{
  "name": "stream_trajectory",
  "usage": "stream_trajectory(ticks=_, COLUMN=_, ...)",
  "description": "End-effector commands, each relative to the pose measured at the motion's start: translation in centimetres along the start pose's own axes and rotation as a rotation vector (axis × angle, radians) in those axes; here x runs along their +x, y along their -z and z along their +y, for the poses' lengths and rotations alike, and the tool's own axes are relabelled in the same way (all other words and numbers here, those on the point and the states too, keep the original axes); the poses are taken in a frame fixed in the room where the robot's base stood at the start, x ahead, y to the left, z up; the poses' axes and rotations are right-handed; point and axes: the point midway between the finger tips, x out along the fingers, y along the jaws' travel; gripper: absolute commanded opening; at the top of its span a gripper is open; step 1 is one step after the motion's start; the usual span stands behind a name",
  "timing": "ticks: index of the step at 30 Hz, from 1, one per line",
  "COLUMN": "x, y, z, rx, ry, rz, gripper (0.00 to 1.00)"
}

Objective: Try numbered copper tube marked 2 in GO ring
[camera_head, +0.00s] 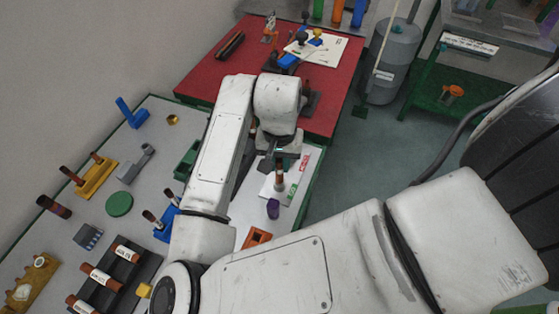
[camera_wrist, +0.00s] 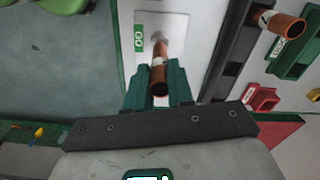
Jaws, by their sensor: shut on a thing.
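My gripper (camera_wrist: 159,88) is shut on a copper tube (camera_wrist: 160,68), its green fingers on either side of it. The tube has a pale band; I cannot read a number on it. Its far end meets a greyish ring (camera_wrist: 158,37) on a white plate beside a green GO label (camera_wrist: 139,38). I cannot tell whether the end is inside the ring or just above it. In the head view my gripper (camera_head: 279,156) points down over the white board (camera_head: 306,178), with the tube (camera_head: 279,178) hanging upright below it.
A purple cup (camera_head: 273,208) stands near the board's front. In the wrist view another copper tube (camera_wrist: 284,26) sits at a dark rail, with a red block (camera_wrist: 262,97) nearby. A blue holder (camera_head: 167,225) with tubes stands left of my arm. Open floor lies to the right.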

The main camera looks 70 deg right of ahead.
Motion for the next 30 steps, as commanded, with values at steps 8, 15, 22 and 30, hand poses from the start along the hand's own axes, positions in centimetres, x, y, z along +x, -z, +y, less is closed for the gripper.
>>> stream_trajectory(ticks=8, x=-0.5, y=0.0, z=0.0, rx=0.0, ry=0.0, rz=0.0, gripper=0.0)
stream_trajectory(ticks=15, x=-1.0, y=0.0, z=0.0, rx=0.0, ry=0.0, rz=0.001, gripper=0.0)
stream_trajectory(ticks=22, x=-3.1, y=0.0, z=0.0, rx=0.0, ry=0.0, rz=0.0, gripper=0.0)
stream_trajectory(ticks=30, x=-4.7, y=0.0, z=0.0, rx=0.0, ry=0.0, rz=0.0, gripper=0.0)
